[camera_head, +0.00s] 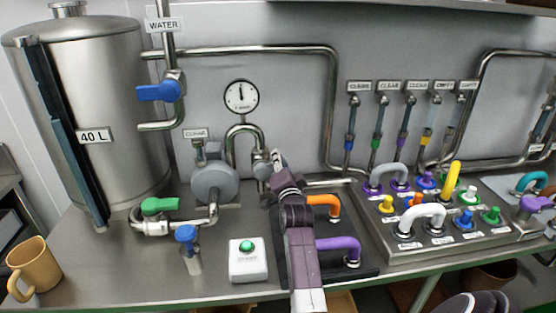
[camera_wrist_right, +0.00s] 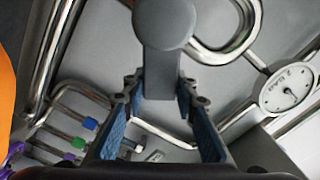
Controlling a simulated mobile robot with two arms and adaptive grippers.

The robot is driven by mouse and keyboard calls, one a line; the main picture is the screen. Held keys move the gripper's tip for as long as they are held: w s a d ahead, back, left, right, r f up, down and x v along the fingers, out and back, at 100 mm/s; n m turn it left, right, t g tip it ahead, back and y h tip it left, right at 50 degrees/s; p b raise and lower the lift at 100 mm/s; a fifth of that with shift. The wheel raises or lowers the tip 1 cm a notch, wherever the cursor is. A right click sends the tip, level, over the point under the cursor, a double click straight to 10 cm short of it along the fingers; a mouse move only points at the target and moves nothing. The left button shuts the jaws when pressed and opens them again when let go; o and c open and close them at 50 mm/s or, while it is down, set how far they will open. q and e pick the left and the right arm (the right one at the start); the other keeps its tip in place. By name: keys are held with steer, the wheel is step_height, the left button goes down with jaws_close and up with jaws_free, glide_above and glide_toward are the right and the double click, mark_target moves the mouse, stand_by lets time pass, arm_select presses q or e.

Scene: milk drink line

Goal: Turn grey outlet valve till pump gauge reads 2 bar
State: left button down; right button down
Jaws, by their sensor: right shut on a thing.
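The grey outlet valve (camera_head: 261,166) sits on the pipe right of the grey pump (camera_head: 215,182), below the gauge. My right gripper (camera_head: 277,163) is shut on its grey handle, which shows between the blue-padded fingers in the right wrist view (camera_wrist_right: 160,65). The hand partly hides the valve in the head view. The round white pump gauge (camera_head: 241,97) hangs on the wall above. Its needle points about straight up; the scale numbers are too small to read. The gauge also shows at the right of the wrist view (camera_wrist_right: 288,88). My left gripper is not in view.
A white box with a green button (camera_head: 247,260) stands left of my right arm. Orange (camera_head: 323,204) and purple (camera_head: 338,244) hoses are close on its right. A steel tank (camera_head: 100,110) with blue and green valves is at left. A mug (camera_head: 34,268) stands front left.

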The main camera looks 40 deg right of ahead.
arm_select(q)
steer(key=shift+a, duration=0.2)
arm_select(e)
steer(key=shift+f+m, duration=0.25)
steer(key=shift+m, duration=0.15)
steer(key=c, duration=1.5)
jaws_free()
steer(key=shift+d, duration=0.1)
steer(key=shift+v, duration=3.8)
